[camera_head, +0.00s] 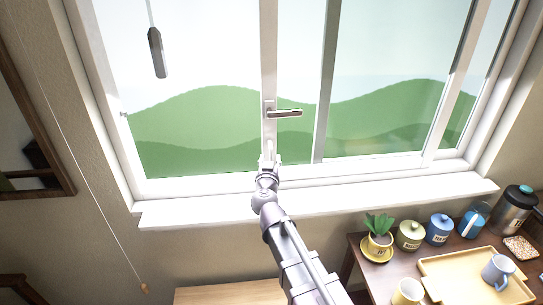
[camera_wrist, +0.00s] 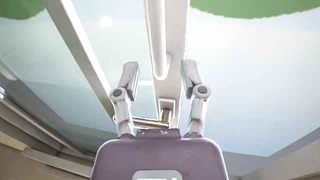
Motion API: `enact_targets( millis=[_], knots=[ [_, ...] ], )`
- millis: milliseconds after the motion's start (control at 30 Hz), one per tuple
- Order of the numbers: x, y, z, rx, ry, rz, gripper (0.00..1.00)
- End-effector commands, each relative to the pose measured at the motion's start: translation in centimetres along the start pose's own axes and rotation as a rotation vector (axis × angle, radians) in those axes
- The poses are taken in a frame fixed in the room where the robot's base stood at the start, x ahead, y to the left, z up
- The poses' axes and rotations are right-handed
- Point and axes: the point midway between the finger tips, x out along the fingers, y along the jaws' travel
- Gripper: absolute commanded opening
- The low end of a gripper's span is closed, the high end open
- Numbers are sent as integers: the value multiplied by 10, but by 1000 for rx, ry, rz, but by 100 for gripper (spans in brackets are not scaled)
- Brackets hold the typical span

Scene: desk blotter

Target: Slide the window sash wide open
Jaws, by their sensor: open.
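The white-framed window (camera_head: 268,50) fills the upper head view, with a vertical stile near its middle. A dark lever handle (camera_head: 285,113) on a light plate points right from that stile. I cannot tell for sure how far the sash stands open. My gripper (camera_head: 268,157) is at the stile's lower part, below the lever. In the wrist view my gripper (camera_wrist: 160,77) has its two fingers spread apart. A vertical white bar (camera_wrist: 158,40) shows between and beyond them; contact is not visible. The lever (camera_wrist: 152,123) also shows there, low between the fingers.
A white sill (camera_head: 330,197) runs below the window. A dark hanging pull (camera_head: 156,53) is at upper left. At lower right, a table holds a potted plant (camera_head: 379,238), several jars, a dark flask (camera_head: 514,208) and a yellow tray (camera_head: 450,284). A thin cord hangs at left.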

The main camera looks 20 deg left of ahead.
Motion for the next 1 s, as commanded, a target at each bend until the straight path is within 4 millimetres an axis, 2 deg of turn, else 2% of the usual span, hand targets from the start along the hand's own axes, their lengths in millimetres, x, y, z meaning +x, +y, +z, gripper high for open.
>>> enact_targets(
  millis=[33, 200, 500, 700, 1000],
  knots=[
    [-12, 1, 0, 0, 0, -1, 54],
    [-40, 1, 0, 0, 0, -2, 54],
    [-78, 0, 0, 0, 0, -2, 54],
    [-86, 0, 0, 0, 0, 0, 54],
    [-86, 0, 0, 0, 0, 0, 54]
  ],
)
